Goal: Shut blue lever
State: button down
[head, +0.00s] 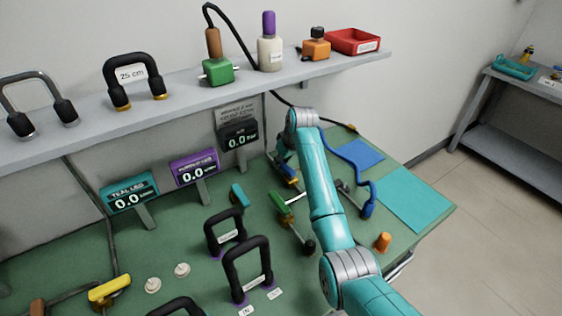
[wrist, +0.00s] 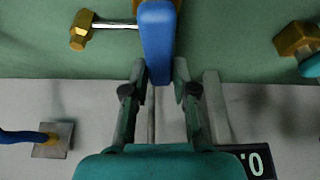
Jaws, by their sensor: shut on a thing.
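The blue lever (wrist: 157,38) is a long blue bar at the top middle of the wrist view. My gripper (wrist: 158,78) has one finger on each side of its near end and is shut on it. The lever points straight along the picture, towards my gripper. A brass fitting on a metal rod (wrist: 84,28) is to its left. In the head view, a small blue part (head: 285,170) shows beside my wrist at the back of the green bench. My fingertips are hard to make out there.
Green bench (head: 180,235) holds black handles (head: 247,268), a green-handled valve (head: 279,202), an orange knob (head: 383,242) and a blue hose (head: 369,199) right of my arm. Display boxes (head: 129,195) stand along the back. A grey shelf (head: 185,100) hangs above.

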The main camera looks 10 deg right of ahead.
aim_at(291, 170)
jog(key=shift+w+d+m+h, duration=0.1)
jog(key=shift+d+m+h, duration=0.2)
jog(key=shift+m, duration=0.5)
jog(key=c, duration=0.9)
grip_release()
jog(key=v, duration=1.2)
jog(key=shift+d+f, duration=0.1)
